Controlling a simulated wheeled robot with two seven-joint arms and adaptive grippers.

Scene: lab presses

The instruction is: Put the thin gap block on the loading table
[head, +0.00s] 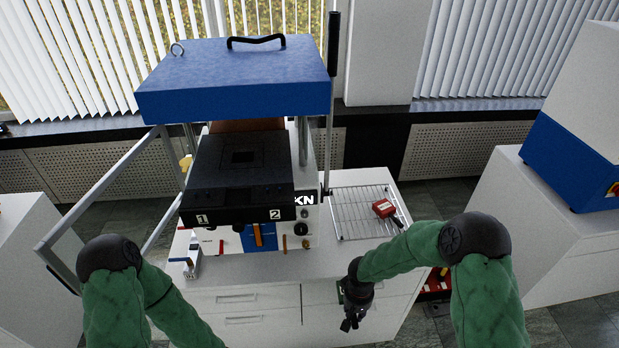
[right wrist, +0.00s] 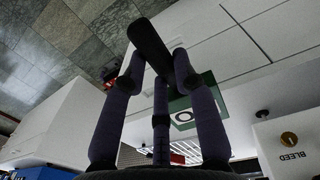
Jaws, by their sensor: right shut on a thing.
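My right gripper (head: 350,322) hangs in front of the white drawer cabinet, below the worktop. In the right wrist view its fingers (right wrist: 155,75) close on a dark elongated thing (right wrist: 148,42). I cannot tell whether this is the thin gap block. A dark green panel (right wrist: 182,102) with a pale square shows behind the fingers, partly hidden. The black platform (head: 205,185) marked 1 and 2, apparently the loading table, stands in front of the press with a square dark shape on top. My left arm enters at the lower left; its gripper is out of view.
The blue press top (head: 235,85) overhangs the platform. A wire rack (head: 355,210) on the worktop right of the press bears a red object (head: 383,208) with a dark handle. Another blue and white machine (head: 575,165) stands at the far right.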

